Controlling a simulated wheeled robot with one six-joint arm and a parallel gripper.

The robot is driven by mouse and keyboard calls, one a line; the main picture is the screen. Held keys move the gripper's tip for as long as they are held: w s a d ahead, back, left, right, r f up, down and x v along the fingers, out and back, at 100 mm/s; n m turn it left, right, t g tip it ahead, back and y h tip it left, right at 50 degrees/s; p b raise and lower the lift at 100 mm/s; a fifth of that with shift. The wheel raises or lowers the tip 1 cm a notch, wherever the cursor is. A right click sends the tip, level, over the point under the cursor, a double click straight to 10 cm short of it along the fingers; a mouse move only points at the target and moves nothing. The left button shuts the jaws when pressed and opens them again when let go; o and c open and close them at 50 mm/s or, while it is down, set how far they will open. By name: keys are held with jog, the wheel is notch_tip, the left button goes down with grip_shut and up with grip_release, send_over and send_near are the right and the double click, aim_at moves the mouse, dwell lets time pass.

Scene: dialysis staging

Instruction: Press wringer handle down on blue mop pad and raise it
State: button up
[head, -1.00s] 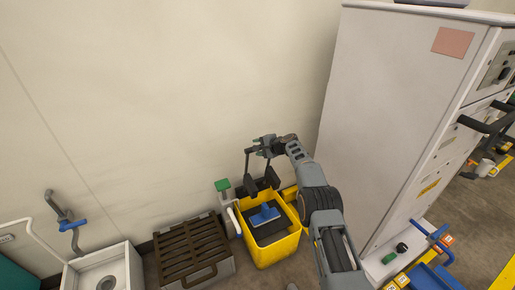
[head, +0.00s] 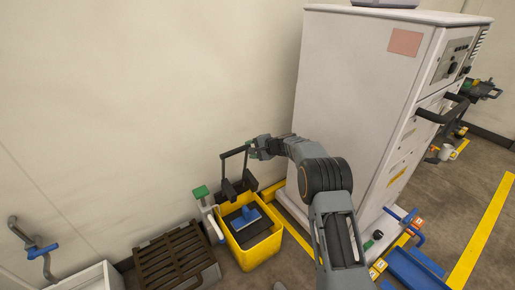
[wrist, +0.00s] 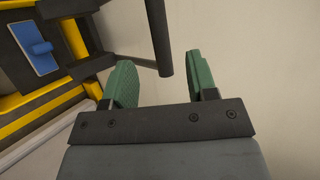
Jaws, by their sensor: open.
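The yellow mop bucket (head: 262,252) stands on the floor by the wall, and the blue mop pad (head: 246,217) lies in its dark wringer. The pad also shows at the upper left of the wrist view (wrist: 40,50). The dark wringer handle (head: 235,152) stands raised above the bucket, its crossbar up near the wall. My gripper (head: 252,150) is at the right end of that crossbar. In the wrist view the dark bar (wrist: 158,38) reaches down between the two green pads of my open gripper (wrist: 164,75), with gaps on both sides.
A slotted dark grate box (head: 175,262) and a white sink (head: 85,278) stand left of the bucket. A green-topped stand (head: 201,192) is at its left edge. A tall white cabinet (head: 350,110) rises close to the right of my arm. The wall is close behind.

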jog(key=shift+v, duration=1.5)
